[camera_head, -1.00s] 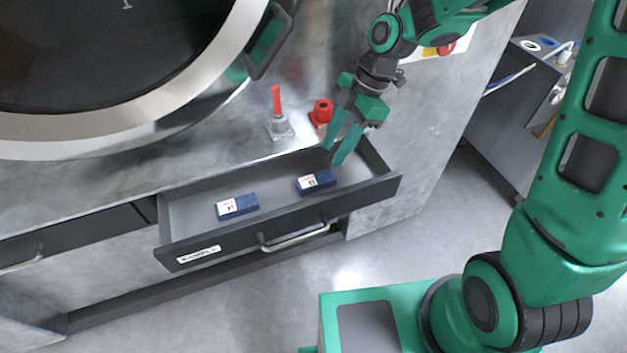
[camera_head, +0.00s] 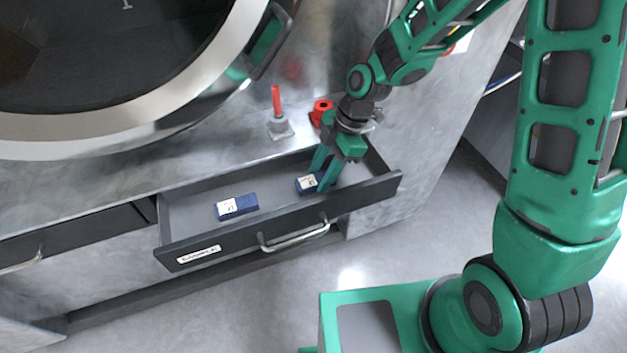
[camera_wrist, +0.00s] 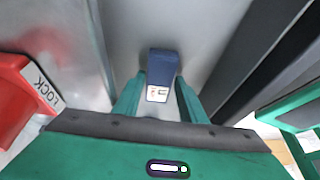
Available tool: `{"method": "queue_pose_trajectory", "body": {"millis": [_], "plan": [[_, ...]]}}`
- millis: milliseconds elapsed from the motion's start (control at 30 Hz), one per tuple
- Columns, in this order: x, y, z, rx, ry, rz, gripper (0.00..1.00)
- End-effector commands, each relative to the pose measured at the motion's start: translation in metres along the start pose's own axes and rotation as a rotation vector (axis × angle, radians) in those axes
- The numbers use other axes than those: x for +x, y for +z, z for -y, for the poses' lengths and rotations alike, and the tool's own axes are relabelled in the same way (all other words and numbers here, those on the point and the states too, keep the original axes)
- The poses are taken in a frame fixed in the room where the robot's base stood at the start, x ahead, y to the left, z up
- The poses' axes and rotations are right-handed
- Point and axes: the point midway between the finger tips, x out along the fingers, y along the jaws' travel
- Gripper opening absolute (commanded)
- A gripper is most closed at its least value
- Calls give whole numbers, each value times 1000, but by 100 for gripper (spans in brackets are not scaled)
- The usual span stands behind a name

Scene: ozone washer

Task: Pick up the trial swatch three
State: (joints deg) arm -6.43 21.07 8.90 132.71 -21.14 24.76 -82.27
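Two dark blue blocks with white labels lie in the open drawer (camera_head: 190,212). My gripper (camera_head: 321,180) reaches down into the drawer at the right-hand block (camera_head: 305,183), and its fingers partly hide that block. In the wrist view the same block (camera_wrist: 162,68) lies between and just beyond the fingertips of my gripper (camera_wrist: 158,88), label towards me. The fingers are apart, one on each side of it; I cannot tell whether they touch it. The left-hand block (camera_head: 236,206) lies apart from the gripper. The labels are too small to read, so I cannot tell which is swatch three.
The drawer's front wall with its handle (camera_head: 295,236) is close to my gripper. A red knob (camera_head: 321,110) and a red-topped lever (camera_head: 277,110) stand behind the drawer. A red lock part (camera_wrist: 28,95) shows in the wrist view. A large round door (camera_head: 200,90) is at upper left.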

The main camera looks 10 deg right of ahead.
Motion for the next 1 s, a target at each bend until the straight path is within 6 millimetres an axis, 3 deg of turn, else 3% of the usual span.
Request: {"method": "queue_pose_trajectory", "body": {"millis": [67,233,667,933,1000], "plan": [[0,0,0,0,0,0,38],[0,0,0,0,0,0,0],[-8,-3,0,-1,1,0,0],[-41,-16,-1,-2,6,1,0],[-42,-30,7,-6,2,0,0]]}}
